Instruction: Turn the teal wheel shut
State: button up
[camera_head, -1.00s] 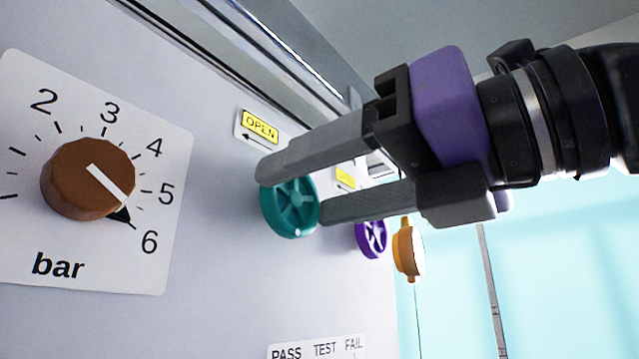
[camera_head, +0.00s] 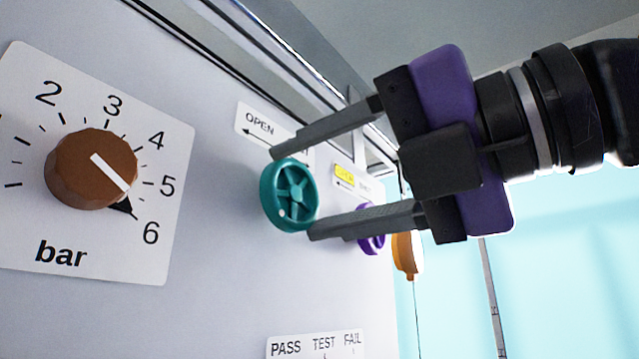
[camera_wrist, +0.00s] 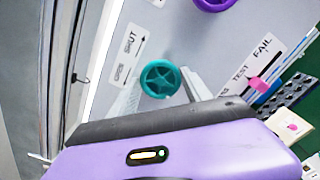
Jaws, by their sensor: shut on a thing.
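The teal wheel (camera_head: 290,195) is a spoked handwheel on the pale panel, with a white dot at its lower left rim. It also shows in the wrist view (camera_wrist: 160,79). My gripper (camera_head: 294,195) is shut on the wheel, one finger at its upper rim and the other at its lower right rim. A white label plate (camera_head: 262,126) above the wheel reads OPEN with an arrow to the left; my upper finger hides its right part. In the wrist view the plate (camera_wrist: 128,58) shows SHUT and OPEN, with no yellow highlight.
A purple wheel (camera_head: 371,243) sits to the right, partly behind my lower finger, under a plate with a yellow OPEN field (camera_head: 345,175). An orange part (camera_head: 406,254) is beyond it. A brown bar knob (camera_head: 92,170) points near 6. A PASS/TEST/FAIL plate (camera_head: 315,344) is below.

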jog(key=m, duration=0.3)
jog(key=m+b, duration=0.1)
jog(key=m, duration=0.3)
jog(key=shift+w+f, duration=0.1)
jog(key=shift+f, duration=0.1)
jog(key=m+b, duration=0.1)
jog(key=m, duration=0.3)
jog(key=shift+f, duration=0.1)
jog(key=m+b, duration=0.1)
jog(key=m, duration=0.2)
jog(key=shift+f+m, duration=0.1)
jog(key=shift+m, duration=0.3)
jog(key=m+b, duration=0.1)
jog(key=m, duration=0.2)
jog(key=shift+m, duration=0.3)
jog(key=m+b, duration=0.1)
jog(key=m, duration=0.2)
jog(key=shift+f+m+b, duration=0.15)
jog(key=shift+m+b, duration=0.15)
jog(key=shift+b, duration=0.05)
jog(key=m, duration=0.2)
jog(key=m+b, duration=0.1)
jog(key=m, duration=0.1)
jog(key=m+b, duration=0.1)
jog(key=m, duration=0.1)
jog(key=shift+s+a, duration=0.15)
jog(key=shift+s, duration=0.1)
jog(key=shift+m, duration=0.3)
jog(key=o, duration=1.4)
jog(key=shift+c, duration=0.2)
